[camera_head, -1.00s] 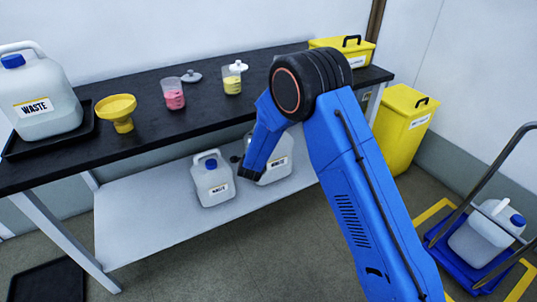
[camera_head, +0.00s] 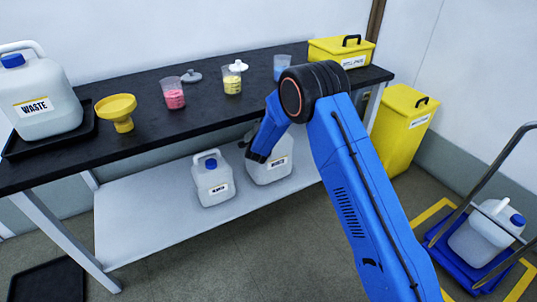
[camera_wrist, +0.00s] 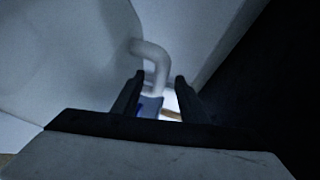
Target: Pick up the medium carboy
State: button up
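Two white carboys with labels stand on the lower shelf. The right one (camera_head: 272,172), which looks slightly larger and is likely the medium carboy, is partly hidden behind my arm. The smaller left one (camera_head: 211,180) has a blue cap and a handle on top. In the wrist view, a pale curved carboy handle (camera_wrist: 152,60) shows just beyond and between the two dark fingers of my gripper (camera_wrist: 158,80). The fingers are apart, and I see no firm contact with the handle. A blue patch, likely a cap, shows low between them. The head view hides my fingertips.
A large waste carboy (camera_head: 42,97), a yellow funnel (camera_head: 117,111) and several beakers stand on the black bench (camera_head: 150,135) above the shelf (camera_head: 150,222). A yellow bin (camera_head: 402,130) stands right of the bench. Another carboy (camera_head: 484,235) sits on a blue cart at right.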

jog(key=shift+w, duration=0.2)
jog(key=shift+c, duration=0.3)
grip_shut()
jog(key=shift+d+r, duration=0.1)
jog(key=shift+r, duration=0.05)
